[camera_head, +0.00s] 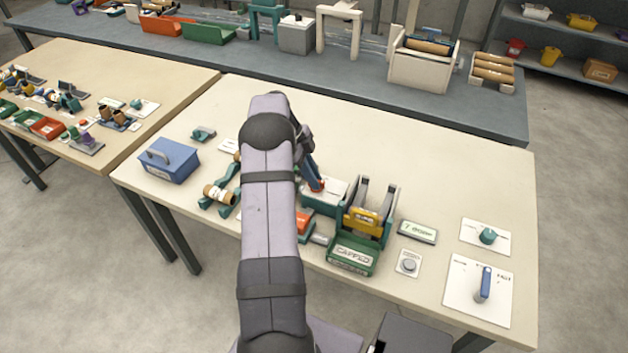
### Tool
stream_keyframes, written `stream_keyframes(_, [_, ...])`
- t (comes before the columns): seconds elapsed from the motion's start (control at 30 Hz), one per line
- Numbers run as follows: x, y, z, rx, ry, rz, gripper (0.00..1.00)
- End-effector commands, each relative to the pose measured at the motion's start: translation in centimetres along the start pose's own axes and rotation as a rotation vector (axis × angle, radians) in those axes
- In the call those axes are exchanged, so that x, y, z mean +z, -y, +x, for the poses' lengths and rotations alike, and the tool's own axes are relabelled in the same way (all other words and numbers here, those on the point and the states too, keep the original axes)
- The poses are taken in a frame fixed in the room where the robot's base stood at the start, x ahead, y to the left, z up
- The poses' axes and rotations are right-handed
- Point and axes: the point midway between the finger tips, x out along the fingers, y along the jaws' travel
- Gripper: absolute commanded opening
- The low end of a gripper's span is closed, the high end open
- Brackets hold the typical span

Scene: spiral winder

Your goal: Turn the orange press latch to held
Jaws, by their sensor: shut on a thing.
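The orange press latch (318,187) shows as a small orange piece by the white-topped teal press block (325,195), left of the yellow-fronted winder. My gripper (315,178) points down at it, and its fingers are shut on it. My arm hides much of the press and the latch's full shape. Which position the latch is turned to cannot be made out.
A green tray labelled CAPPED (352,256) and the yellow-fronted winder (364,217) stand close on the right. A blue box (168,160) and a spool stand (217,196) are left. The table's far middle is clear.

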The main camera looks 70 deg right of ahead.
Motion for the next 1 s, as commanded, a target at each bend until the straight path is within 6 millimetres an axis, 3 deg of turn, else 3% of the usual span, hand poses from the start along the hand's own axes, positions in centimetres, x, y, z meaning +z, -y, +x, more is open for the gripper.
stream_keyframes(1.0, [-0.3,-0.61,0.21,-0.367,0.0,-0.875,0.0])
